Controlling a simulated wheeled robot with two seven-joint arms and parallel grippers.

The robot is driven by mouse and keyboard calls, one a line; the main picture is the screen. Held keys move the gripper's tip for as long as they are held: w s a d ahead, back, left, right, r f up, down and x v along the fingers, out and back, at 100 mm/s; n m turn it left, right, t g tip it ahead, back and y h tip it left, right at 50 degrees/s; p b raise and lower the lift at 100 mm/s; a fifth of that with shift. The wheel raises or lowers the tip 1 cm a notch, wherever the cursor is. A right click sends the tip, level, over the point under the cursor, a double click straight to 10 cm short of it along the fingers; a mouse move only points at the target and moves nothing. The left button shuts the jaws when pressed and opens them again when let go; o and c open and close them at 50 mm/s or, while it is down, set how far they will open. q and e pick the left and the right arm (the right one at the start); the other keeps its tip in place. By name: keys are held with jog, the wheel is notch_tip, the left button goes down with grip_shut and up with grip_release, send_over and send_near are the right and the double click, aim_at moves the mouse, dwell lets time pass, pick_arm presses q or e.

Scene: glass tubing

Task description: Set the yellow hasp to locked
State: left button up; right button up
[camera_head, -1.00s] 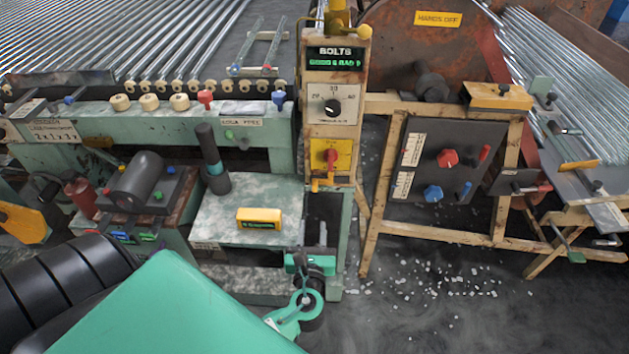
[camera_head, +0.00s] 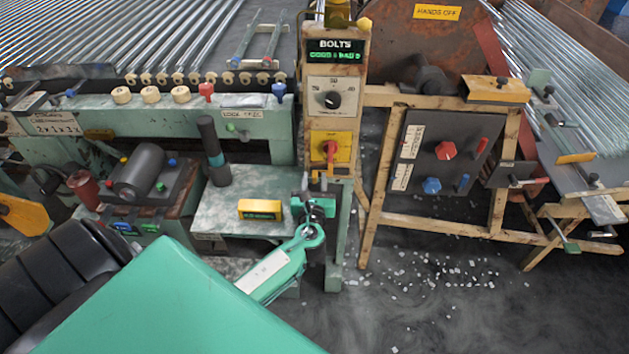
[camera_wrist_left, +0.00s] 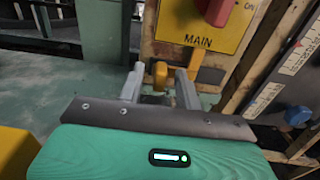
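The yellow hasp (camera_wrist_left: 159,74) is a small rounded piece low on the post, just below the yellow MAIN switch plate (camera_wrist_left: 205,20). In the head view it is a small yellow bit largely behind my gripper, so its setting is hard to read. My left gripper (camera_wrist_left: 160,84) is open, with its two grey fingers on either side of the hasp. A gap shows between each finger and the hasp in the left wrist view. In the head view my left gripper (camera_head: 314,184) points at the foot of the post. My right gripper is out of view.
The red MAIN switch (camera_head: 331,150) sits right above the hasp. A yellow box (camera_head: 260,210) stands on the green table (camera_head: 225,225) to the left. A wooden-framed panel with red and blue knobs (camera_head: 440,155) is at the right.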

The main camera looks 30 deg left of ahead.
pick_arm(q)
grip_shut()
